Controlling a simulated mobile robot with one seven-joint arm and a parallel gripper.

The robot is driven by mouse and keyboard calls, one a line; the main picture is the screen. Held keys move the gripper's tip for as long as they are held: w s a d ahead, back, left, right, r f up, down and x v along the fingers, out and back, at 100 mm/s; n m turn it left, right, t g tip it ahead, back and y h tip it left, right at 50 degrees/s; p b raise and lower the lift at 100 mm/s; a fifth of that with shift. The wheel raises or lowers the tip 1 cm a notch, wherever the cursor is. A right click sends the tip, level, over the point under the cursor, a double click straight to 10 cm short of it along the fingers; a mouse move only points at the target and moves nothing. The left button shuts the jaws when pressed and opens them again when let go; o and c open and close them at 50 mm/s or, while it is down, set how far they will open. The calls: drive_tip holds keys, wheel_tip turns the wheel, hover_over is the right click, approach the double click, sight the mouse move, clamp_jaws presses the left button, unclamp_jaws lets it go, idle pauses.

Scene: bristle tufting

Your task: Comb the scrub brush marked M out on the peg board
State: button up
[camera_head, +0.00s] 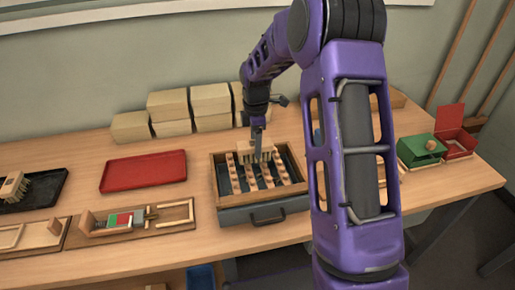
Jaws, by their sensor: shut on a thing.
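My gripper (258,137) points down and is shut on a pale wooden scrub brush (247,152) over the back part of the peg board. The peg board (235,180) is a wooden-framed box with a dark bed and several rows of light pegs, in the middle of the table. The brush appears low at the back ends of the rows; I cannot tell whether its bristles touch the pegs. No letter can be read on it. Another brush (13,187) with pale bristles lies in the black tray (48,190) at the far left.
A red tray (143,171) lies left of the peg board. Several tan blocks (170,105) are stacked behind, by the wall. A wooden fixture (130,218) with red and green parts lies front left. Green (418,150) and red (456,145) boxes stand right. My arm hides the table right of the board.

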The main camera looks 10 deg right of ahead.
drive_tip(key=shift+w, duration=0.75)
drive_tip(key=shift+r, duration=3)
drive_tip(key=o, duration=0.6)
drive_tip(key=shift+c, duration=0.2)
drive_tip(key=c, duration=0.6)
drive_tip(key=shift+o, duration=0.2)
drive_tip(key=s+r, duration=0.2)
drive_tip(key=s, duration=0.6)
wheel_tip(320, 180, down, 7)
drive_tip(key=b, duration=0.2)
